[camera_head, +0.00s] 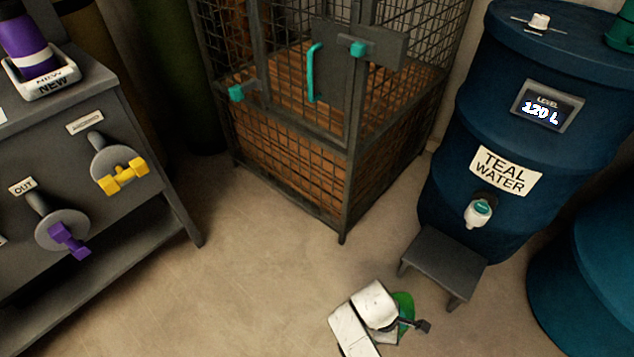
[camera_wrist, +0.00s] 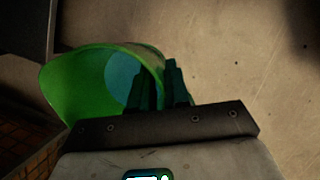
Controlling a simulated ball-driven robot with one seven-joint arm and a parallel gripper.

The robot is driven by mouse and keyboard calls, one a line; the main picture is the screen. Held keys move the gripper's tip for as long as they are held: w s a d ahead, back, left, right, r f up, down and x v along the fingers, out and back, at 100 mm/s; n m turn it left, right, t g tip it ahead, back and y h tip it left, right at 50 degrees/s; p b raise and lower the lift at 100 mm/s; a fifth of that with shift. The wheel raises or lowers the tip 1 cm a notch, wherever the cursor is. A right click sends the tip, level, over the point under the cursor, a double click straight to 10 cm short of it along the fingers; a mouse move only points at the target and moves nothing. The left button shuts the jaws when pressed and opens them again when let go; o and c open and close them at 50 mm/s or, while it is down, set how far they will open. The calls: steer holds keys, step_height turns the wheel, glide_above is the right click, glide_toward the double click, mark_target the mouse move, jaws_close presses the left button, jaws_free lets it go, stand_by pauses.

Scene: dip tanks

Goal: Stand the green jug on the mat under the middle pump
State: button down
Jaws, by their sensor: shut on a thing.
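The green jug (camera_wrist: 70,88) shows in the wrist view with its wide mouth and lip towards the left. A blue-teal surface shows inside it; I cannot tell how full it is. My gripper (camera_wrist: 160,85) is shut on the jug's right side, with its two dark fingers at the wall near the rim. In the head view a small part of the jug (camera_head: 405,303) shows behind my white wrist, and my gripper (camera_head: 416,325) is at its right, low in front of the teal water tank. No pump and no mat shows in either view.
The blue teal water drum (camera_head: 535,115), with a tap and a grey step stool (camera_head: 443,262), stands at right. Another blue drum (camera_head: 595,265) is at the right edge. A wire cage (camera_head: 300,190) stands at the back, a grey bench (camera_head: 110,215) at left. The floor between is clear.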

steer(key=w+d+r+m+g+y, duration=0.1)
steer(key=w+d+r+m, duration=0.3)
steer(key=w+r, duration=0.35)
steer(key=w+d+r+m+g+y, duration=0.1)
steer(key=w+d+r+m+g, duration=0.15)
steer(key=w+r+m, duration=0.4)
steer(key=w+a+r+m+y, duration=0.1)
steer(key=w+a+r+m, duration=0.2)
steer(key=r, duration=0.6)
steer(key=w+a+r+m+y, duration=0.15)
steer(key=a+r, duration=0.25)
steer(key=r, duration=0.5)
steer(key=s+r+p, duration=0.6)
steer(key=r+p, duration=0.3)
steer(key=p, duration=0.3)
steer(key=s+r+p, duration=0.7)
steer(key=r+p, duration=0.2)
steer(key=p, duration=0.4)
steer(key=w+d+x, duration=0.1)
steer(key=x, duration=0.8)
steer(key=shift+f+m, duration=0.3)
steer(key=shift+f, duration=0.35)
steer(key=shift+w, duration=0.1)
